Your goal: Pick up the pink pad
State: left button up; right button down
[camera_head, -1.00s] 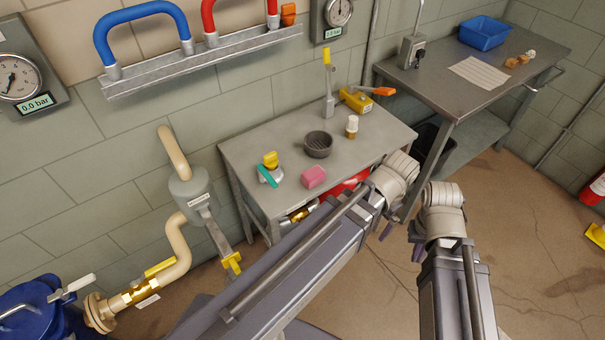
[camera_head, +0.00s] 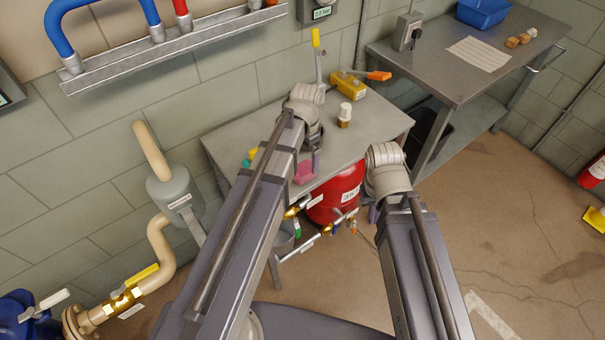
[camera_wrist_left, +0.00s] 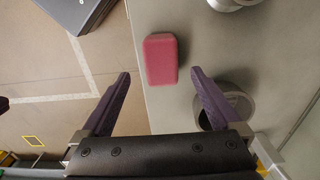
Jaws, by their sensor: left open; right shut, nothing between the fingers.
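The pink pad (camera_head: 303,174) lies on the small grey table near its front edge, partly hidden by my left arm in the head view. In the left wrist view the pad (camera_wrist_left: 160,58) shows whole, lying flat, just ahead of and between the two fingertips. My left gripper (camera_head: 314,161) is open and empty above the table, over the pad; in the wrist view its purple fingers (camera_wrist_left: 161,74) are spread wider than the pad. My right gripper (camera_head: 373,213) is shut and empty, off the table's right front side, mostly hidden by its own wrist.
The small table (camera_head: 368,130) also bears a brown bottle with a white cap (camera_head: 344,116) and a yellow tool (camera_head: 348,85). A red tank (camera_head: 338,195) and valves are below the table.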

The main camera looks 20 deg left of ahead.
aim_at(304, 167)
pick_arm(q)
jog(key=shift+a+f+b, duration=0.15)
jog(key=shift+f+b, duration=2.65)
jog(key=shift+f, duration=0.35)
jog(key=shift+r, duration=0.1)
grip_shut()
notch_tip(304, 167, up, 10)
jog(key=p, duration=1)
